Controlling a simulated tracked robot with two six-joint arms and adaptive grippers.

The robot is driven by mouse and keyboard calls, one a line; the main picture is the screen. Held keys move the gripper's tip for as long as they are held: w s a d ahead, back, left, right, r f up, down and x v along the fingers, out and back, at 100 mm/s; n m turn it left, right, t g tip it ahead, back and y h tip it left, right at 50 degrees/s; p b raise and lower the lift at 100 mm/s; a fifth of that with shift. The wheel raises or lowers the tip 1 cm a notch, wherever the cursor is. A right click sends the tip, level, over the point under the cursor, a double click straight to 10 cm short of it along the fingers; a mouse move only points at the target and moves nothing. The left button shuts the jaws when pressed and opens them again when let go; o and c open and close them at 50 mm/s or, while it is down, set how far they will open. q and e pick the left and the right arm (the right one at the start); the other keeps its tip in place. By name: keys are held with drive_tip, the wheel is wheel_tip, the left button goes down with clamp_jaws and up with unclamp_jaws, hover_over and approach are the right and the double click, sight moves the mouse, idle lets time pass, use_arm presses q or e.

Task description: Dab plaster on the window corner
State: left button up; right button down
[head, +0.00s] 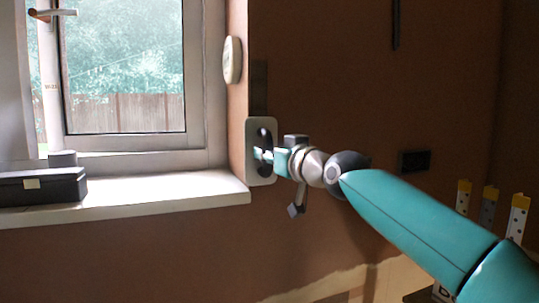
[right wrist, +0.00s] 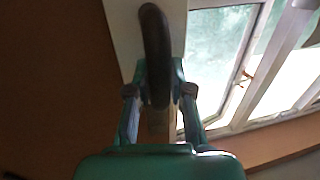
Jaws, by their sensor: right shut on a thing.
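My right gripper (head: 266,155) is shut on the dark handle (head: 264,137) of a plastering trowel. The trowel's pale, rounded plate (head: 259,122) stands upright at the corner of the window opening, just above the sill's right end. I cannot tell whether it touches the wall. In the right wrist view the curved handle (right wrist: 155,50) sits between the fingers (right wrist: 160,88), with the pale plate (right wrist: 124,32) behind it. A dark grey strip (head: 259,88) shows on the corner above the plate. The window (head: 125,70) is at the left. My left gripper is out of view.
A dark box (head: 42,187) lies on the pale sill (head: 150,192) at the left. A cream oval fitting (head: 232,60) sits on the window's side wall. A dark wall socket (head: 413,161) is right of the corner. White, yellow-topped pieces (head: 519,215) stand at the lower right.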

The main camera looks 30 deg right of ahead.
drive_tip(key=s+a+b, duration=0.1)
drive_tip(key=s+a, duration=0.1)
drive_tip(key=s, duration=0.6)
drive_tip(key=shift+s, duration=0.25)
